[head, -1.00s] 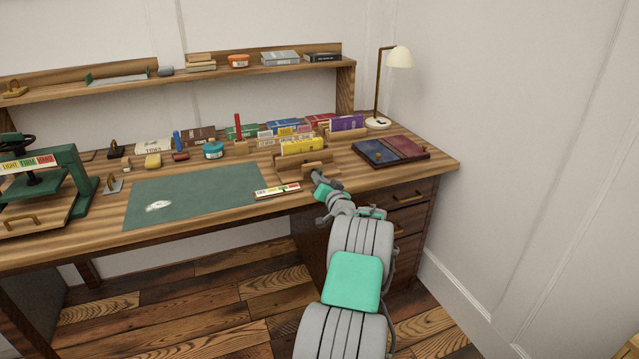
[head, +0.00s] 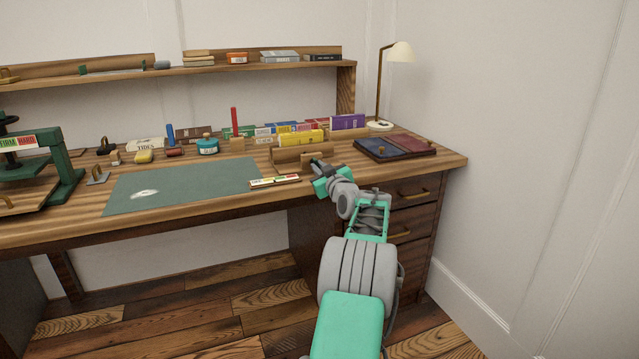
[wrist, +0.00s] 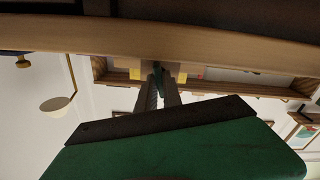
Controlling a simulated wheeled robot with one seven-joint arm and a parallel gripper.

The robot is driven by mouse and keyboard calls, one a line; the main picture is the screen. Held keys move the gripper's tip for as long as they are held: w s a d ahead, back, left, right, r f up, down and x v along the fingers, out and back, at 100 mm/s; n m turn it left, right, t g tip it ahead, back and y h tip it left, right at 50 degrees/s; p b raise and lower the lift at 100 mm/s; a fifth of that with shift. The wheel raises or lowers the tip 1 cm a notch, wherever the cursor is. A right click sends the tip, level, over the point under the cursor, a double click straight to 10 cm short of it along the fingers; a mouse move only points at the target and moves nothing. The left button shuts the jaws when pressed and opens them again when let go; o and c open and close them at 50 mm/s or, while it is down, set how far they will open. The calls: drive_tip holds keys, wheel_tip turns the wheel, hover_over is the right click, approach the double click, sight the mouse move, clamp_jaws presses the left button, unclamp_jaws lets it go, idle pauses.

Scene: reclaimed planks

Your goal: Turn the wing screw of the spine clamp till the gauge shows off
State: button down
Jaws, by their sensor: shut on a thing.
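The spine clamp (head: 287,157) is a wooden block at the desk's front edge, with a yellow book standing in it. Its gauge (head: 274,181) is a small strip with pale, yellow and red bands lying in front; I cannot make out the reading. My gripper (head: 317,166) is at the clamp's front right side. In the wrist view, my gripper's two grey fingers (wrist: 159,84) are closed around a small dark part, the wing screw (wrist: 158,72), below a pale wooden bar. The fingers hide most of the screw, so its angle cannot be told.
A green mat (head: 185,186) lies left of the clamp, and a green press (head: 50,165) stands at the far left. A dark red and blue tray (head: 397,147) lies to the right. Books and a lamp (head: 380,124) stand behind.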

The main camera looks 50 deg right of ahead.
drive_tip(key=n+b, duration=0.1)
drive_tip(key=b, duration=0.1)
drive_tip(key=n+b, duration=0.4)
drive_tip(key=shift+f, duration=0.3)
drive_tip(key=n+b, duration=0.1)
drive_tip(key=n, duration=0.2)
drive_tip(key=shift+r+b, duration=0.1)
drive_tip(key=shift+b, duration=0.2)
drive_tip(key=n, duration=0.3)
drive_tip(key=shift+r, duration=0.1)
drive_tip(key=n, duration=0.3)
drive_tip(key=shift+r+n, duration=0.1)
drive_tip(key=shift+n, duration=0.2)
drive_tip(key=n, duration=0.9)
drive_tip(key=shift+s+n, duration=0.1)
drive_tip(key=shift+n, duration=0.3)
drive_tip(key=c, duration=1.5)
unclamp_jaws()
